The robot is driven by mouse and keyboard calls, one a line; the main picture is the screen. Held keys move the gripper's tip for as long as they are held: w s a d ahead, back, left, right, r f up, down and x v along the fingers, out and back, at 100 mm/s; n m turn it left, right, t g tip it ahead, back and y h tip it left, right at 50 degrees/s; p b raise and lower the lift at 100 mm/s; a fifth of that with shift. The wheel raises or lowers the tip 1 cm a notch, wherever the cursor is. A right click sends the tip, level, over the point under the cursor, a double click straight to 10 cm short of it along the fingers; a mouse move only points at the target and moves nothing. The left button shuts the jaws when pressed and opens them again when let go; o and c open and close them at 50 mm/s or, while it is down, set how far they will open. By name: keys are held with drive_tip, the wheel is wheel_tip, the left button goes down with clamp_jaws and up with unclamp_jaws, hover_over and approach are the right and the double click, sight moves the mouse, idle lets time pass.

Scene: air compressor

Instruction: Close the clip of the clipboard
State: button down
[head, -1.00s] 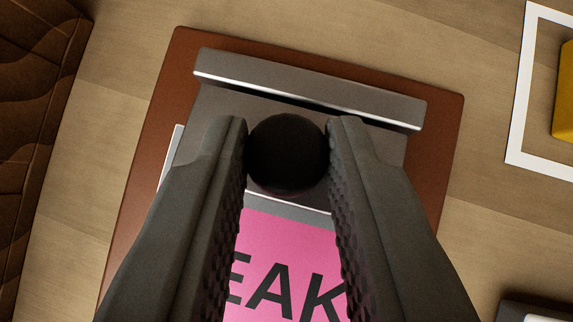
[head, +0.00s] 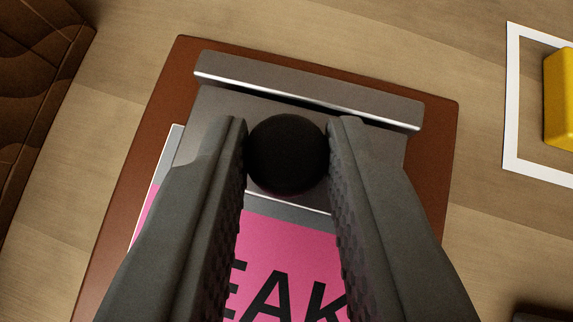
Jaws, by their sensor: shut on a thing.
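The clipboard is a brown board (head: 425,170) lying on the wooden surface. Its grey metal clip (head: 305,92) spans the top end, with a raised bar along its far edge. A round black knob (head: 288,155) sits in front of the clip bar. My gripper (head: 288,150) reaches in from the bottom of the view and is shut on the knob, one finger touching each side. A pink sheet with large black letters (head: 285,250) lies on the board below the clip, partly hidden by my fingers. The exact angle of the clip cannot be told from above.
A yellow block (head: 560,98) lies inside a white square outline (head: 512,100) at the right. A dark brown patterned object (head: 35,90) stands at the upper left. A dark object shows at the bottom right corner.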

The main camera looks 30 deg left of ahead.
idle(0.3)
drive_tip(key=c, duration=1.2)
unclamp_jaws()
drive_tip(key=v, duration=1.7)
drive_tip(key=shift+r, duration=0.15)
drive_tip(key=shift+d, duration=0.2)
drive_tip(key=d+r+m+t+h, duration=0.1)
drive_tip(key=d+r+m+t, duration=0.1)
drive_tip(key=d+r, duration=0.3)
drive_tip(key=s+d+r+m+t+h, duration=0.1)
drive_tip(key=d+r, duration=0.4)
drive_tip(key=d, duration=0.7)
drive_tip(key=d+r+m+t+h, duration=0.2)
drive_tip(key=d+r+t, duration=0.3)
drive_tip(key=d, duration=0.3)
drive_tip(key=shift+s+d+r+m+h, duration=0.15)
drive_tip(key=shift+d+r+m+h, duration=0.05)
drive_tip(key=shift+d+m+h, duration=0.2)
